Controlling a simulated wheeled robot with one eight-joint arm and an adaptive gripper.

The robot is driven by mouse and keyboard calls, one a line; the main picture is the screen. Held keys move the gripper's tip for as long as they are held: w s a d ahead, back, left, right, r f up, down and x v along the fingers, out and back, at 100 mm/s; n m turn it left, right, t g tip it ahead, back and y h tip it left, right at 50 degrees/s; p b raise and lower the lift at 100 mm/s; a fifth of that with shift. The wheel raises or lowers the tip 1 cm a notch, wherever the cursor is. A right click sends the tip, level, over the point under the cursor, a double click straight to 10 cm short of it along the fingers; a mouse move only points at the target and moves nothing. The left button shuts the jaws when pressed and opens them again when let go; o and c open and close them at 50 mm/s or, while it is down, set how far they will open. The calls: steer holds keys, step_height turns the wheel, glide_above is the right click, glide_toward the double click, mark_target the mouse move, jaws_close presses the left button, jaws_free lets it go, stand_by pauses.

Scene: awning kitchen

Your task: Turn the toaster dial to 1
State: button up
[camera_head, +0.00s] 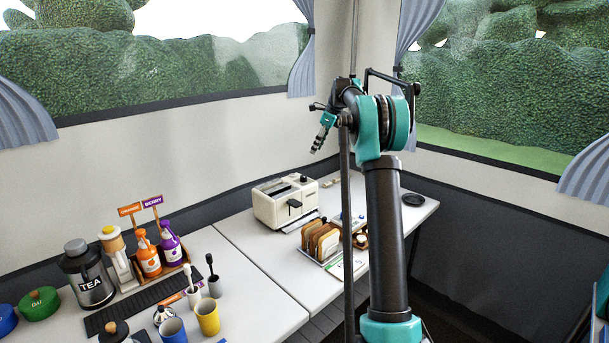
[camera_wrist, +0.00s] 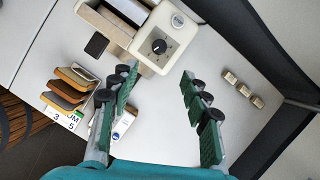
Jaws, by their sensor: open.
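The cream toaster (camera_head: 286,201) stands on the white counter at the back, with a black lever on its front. In the wrist view the toaster (camera_wrist: 122,22) is at the top, and its round black dial (camera_wrist: 159,46) faces my gripper. The number the dial points to is too small to read. My gripper (camera_wrist: 157,80) is open and empty, its two green fingers spread on either side below the dial, apart from it. In the head view my gripper (camera_head: 322,133) is raised above the counter, in front of the back wall.
A rack with toast slices (camera_head: 320,242) stands in front of the toaster. Small blocks (camera_wrist: 243,89) lie to the right in the wrist view. A tea jar (camera_head: 88,274), orange and purple bottles, and cups (camera_head: 207,317) stand on the left counter. A black disc (camera_head: 413,199) lies at the right.

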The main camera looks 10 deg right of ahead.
mark_target(304, 176)
steer(key=x, duration=1.4)
steer(key=shift+f, duration=0.25)
jaws_close()
